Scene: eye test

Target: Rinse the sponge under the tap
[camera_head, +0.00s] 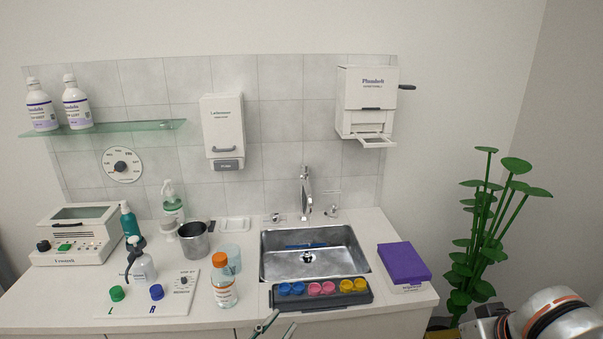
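The steel tap (306,194) stands upright behind the sink (275,263), with a handle on each side. I see no water running. A flat blue thing (305,245) lies in the sink at the back; I cannot tell whether it is the sponge. A purple block (403,262) lies on a white base right of the sink; I cannot tell what it is. My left gripper (285,319) shows at the bottom edge, in front of the sink, its two fingers apart and nothing seen between them. My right arm is at lower right; its fingers are not clearly seen.
A dark tray (320,302) with blue, pink and yellow cups sits at the sink's front edge. Left of the sink stand an orange-capped bottle (224,290), a metal beaker (194,241) and a pump bottle (140,265). A plant (480,230) stands right of the counter.

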